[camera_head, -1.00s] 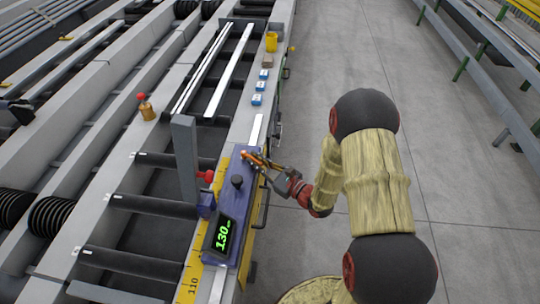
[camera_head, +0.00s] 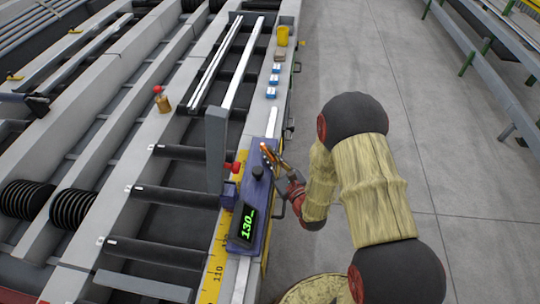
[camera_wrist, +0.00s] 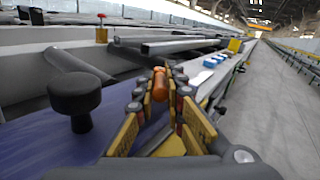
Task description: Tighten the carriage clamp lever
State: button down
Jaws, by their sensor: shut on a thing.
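The carriage (camera_head: 250,205) is a blue-purple block on the rail, with a green-lit display (camera_head: 246,226) reading about 130. A black round knob (camera_head: 257,172) stands on its top. It is large at the left of the wrist view (camera_wrist: 75,95). The orange clamp lever (camera_wrist: 160,84) is between my fingers at the carriage's far end. My gripper (camera_head: 272,156) comes in from the right and is shut on the lever. In the wrist view, the fingers (camera_wrist: 160,95) flank the orange part on both sides. The lever's base is largely hidden by the fingers.
A grey upright post (camera_head: 216,150) and a red knob (camera_head: 232,167) stand left of the carriage. Rollers (camera_head: 160,200) lie farther left. Blue blocks (camera_head: 273,80) and a yellow cup (camera_head: 283,36) sit farther along the rail. The floor at right is open.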

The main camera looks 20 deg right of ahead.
jog(key=c, duration=1.8)
grip_release()
jog(key=shift+c, duration=0.2)
jog(key=s+d, duration=0.2)
jog(key=s, duration=0.9)
jog(key=shift+s, duration=0.35)
jog(key=shift+d, duration=0.1)
jog(key=shift+c, duration=0.7)
